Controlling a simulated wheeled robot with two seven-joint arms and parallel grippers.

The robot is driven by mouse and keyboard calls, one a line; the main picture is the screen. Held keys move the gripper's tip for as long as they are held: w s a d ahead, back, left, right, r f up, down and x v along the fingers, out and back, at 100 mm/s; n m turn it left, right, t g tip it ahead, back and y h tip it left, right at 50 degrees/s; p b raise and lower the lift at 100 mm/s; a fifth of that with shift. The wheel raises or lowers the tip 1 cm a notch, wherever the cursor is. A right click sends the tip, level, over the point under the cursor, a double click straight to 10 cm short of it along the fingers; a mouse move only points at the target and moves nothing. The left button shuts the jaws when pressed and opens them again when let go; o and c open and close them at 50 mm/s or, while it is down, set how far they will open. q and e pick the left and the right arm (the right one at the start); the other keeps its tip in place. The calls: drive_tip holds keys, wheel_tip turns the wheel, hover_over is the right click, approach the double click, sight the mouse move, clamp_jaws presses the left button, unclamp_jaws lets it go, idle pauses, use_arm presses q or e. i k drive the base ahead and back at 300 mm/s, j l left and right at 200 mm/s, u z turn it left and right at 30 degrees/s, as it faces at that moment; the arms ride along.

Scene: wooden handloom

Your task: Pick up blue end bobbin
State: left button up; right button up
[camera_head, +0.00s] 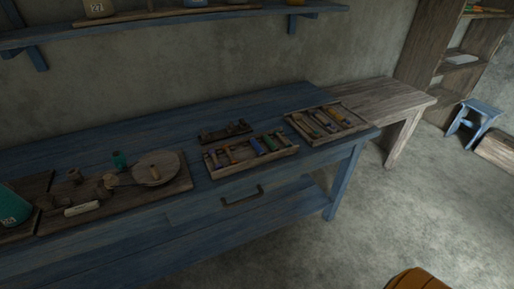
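A shallow wooden tray (228,172) near the front edge of the blue table holds several small bobbins in a row. A blue bobbin (257,146) lies near the middle of this tray, tilted, with a green one (269,143) just right of it. A second wooden tray (345,131) to the right also holds several thin coloured pieces, some bluish; they are too small and dark to tell apart. Neither of my grippers shows in the head view.
A small dark rack (225,132) stands behind the bobbin tray. A board (120,212) with a round wooden wheel (156,168) lies left. A shelf (190,17) hangs above.

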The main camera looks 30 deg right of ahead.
sight(316, 114)
drive_tip(key=z, duration=1.55)
